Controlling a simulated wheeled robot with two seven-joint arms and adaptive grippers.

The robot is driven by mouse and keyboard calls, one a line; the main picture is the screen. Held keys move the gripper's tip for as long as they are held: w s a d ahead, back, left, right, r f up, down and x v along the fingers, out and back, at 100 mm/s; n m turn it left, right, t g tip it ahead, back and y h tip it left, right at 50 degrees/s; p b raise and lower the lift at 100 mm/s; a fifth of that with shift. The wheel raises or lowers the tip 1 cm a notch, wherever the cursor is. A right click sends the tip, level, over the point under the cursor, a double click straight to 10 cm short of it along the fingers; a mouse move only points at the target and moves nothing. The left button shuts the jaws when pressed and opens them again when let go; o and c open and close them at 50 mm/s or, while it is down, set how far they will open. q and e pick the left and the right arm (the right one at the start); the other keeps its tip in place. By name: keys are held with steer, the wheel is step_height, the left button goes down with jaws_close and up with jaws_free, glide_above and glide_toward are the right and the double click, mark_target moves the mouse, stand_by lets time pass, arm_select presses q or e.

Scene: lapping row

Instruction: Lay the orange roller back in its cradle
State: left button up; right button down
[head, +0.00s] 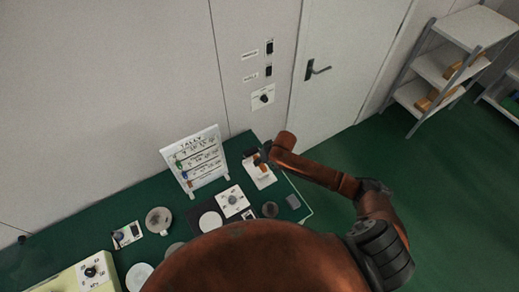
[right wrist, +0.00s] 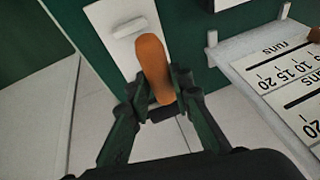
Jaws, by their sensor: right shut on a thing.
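The orange roller (right wrist: 153,62) is between the fingers of my right gripper (right wrist: 162,90) in the right wrist view, with its rounded far end sticking out past the fingertips. My right gripper (head: 264,154) is shut on it. Beneath is a white plate (right wrist: 103,17) with a raised white bar (right wrist: 130,27), which looks like the cradle. The roller overlaps this plate in the picture; whether it touches cannot be told. In the head view the white plate (head: 265,181) lies near the back right of the green table. My left gripper is not in view.
A tally board (head: 196,160) stands upright left of the plate. A white plate with a dark knob (head: 232,200), round discs (head: 210,221) and a bowl (head: 158,219) lie on the table. The wall with switches (head: 262,97) is close behind.

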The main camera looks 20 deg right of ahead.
steer(key=f+b, duration=0.2)
steer(key=d+f+b, duration=0.1)
steer(key=f+b, duration=0.4)
steer(key=b, duration=0.1)
steer(key=shift+d+f, duration=0.15)
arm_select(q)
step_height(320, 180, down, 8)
arm_select(e)
steer(key=shift+f, duration=1)
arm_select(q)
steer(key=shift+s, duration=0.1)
arm_select(e)
steer(key=c, duration=1.7)
jaws_free()
steer(key=shift+o, duration=0.2)
steer(key=shift+s+r, duration=0.1)
steer(key=v, duration=1.1)
steer(key=shift+r, duration=0.35)
steer(key=shift+s+d, duration=0.1)
steer(key=shift+s, duration=0.05)
